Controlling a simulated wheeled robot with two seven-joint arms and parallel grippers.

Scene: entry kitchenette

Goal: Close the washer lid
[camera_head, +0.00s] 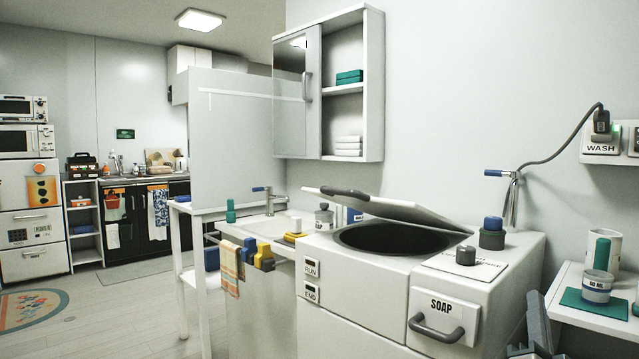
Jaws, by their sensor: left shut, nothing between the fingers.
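The white washer (365,290) stands in the centre right, with RUN and END labels on its front. Its lid (405,210) is partly raised and tilted, with the edge carrying a dark grip (346,193) up and away from the rim. The round dark drum opening (395,238) shows beneath it. My left gripper (532,338) shows only in part at the bottom right edge, dark grey, shut and empty. It is in front of the washer's right side, well apart from the lid. My right gripper is not in view.
A SOAP drawer (443,318) with a grey handle is on the washer's front. A blue-topped knob (491,233) and a grey knob (466,255) stand on its top right. A white shelf (580,312) with cups is at right. A sink (268,226) adjoins at left.

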